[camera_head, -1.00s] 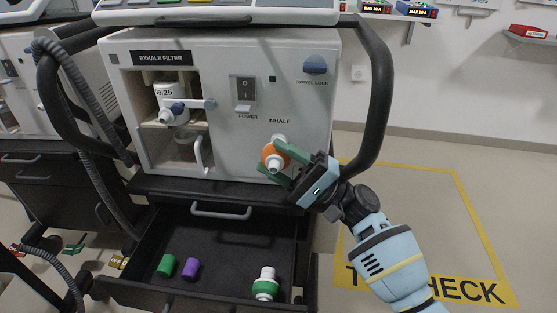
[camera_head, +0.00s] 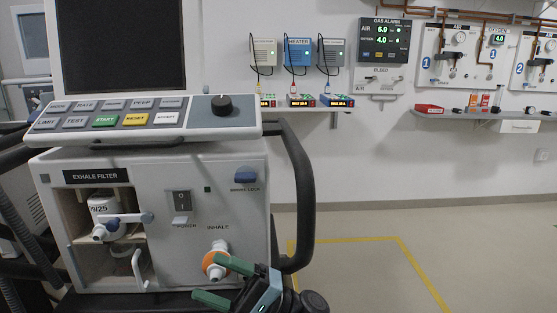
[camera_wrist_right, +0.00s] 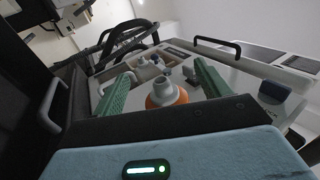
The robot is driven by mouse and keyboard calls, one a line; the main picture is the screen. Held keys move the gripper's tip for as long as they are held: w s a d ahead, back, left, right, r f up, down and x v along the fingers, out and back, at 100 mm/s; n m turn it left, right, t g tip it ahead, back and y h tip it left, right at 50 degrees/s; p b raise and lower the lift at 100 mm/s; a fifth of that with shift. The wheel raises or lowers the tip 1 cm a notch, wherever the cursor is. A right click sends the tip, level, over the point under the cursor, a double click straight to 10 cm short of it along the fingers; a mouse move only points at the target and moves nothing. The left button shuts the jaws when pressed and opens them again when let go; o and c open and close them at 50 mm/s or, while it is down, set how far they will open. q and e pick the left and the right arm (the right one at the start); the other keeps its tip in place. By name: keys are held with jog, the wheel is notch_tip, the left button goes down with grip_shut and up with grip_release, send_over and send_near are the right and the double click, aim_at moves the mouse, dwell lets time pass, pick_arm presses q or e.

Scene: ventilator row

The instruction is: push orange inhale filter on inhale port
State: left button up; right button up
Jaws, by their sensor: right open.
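The orange inhale filter (camera_head: 214,264), with white ends, sits at the inhale port (camera_head: 220,246) on the lower right of the ventilator's front, below the word INHALE. Whether it is fully seated cannot be told. My right gripper (camera_head: 208,277) is open, its green fingers spread, with the upper fingertip close beside the filter and the other below it. In the right wrist view, the filter (camera_wrist_right: 165,95) shows between the two fingers, with gaps on both sides. My left gripper is not in view.
A wall shelf (camera_head: 475,114) stands far back. Floor to the right is clear.

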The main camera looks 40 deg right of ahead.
jog(key=s+a+r+n+g+h+p, duration=0.7)
jog(key=s+a+r+n+g+p, duration=0.25)
jog(key=s+a+g+p, duration=0.55)
pick_arm(q)
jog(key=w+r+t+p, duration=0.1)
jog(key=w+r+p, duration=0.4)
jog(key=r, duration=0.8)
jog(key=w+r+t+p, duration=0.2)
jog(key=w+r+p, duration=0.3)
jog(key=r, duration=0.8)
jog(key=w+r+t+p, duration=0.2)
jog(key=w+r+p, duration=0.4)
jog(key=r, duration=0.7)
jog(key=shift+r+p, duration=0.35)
jog(key=shift+p, duration=0.2)
pick_arm(e)
jog(key=w+d+r+m+t+h, duration=0.1)
jog(key=d+r+m+t+h, duration=0.1)
jog(key=d+r+h, duration=1.1)
jog(key=d+r, duration=0.3)
jog(key=d, duration=0.2)
jog(key=shift+d+t, duration=0.25)
jog(key=shift+t, duration=0.05)
jog(key=shift+f, duration=0.15)
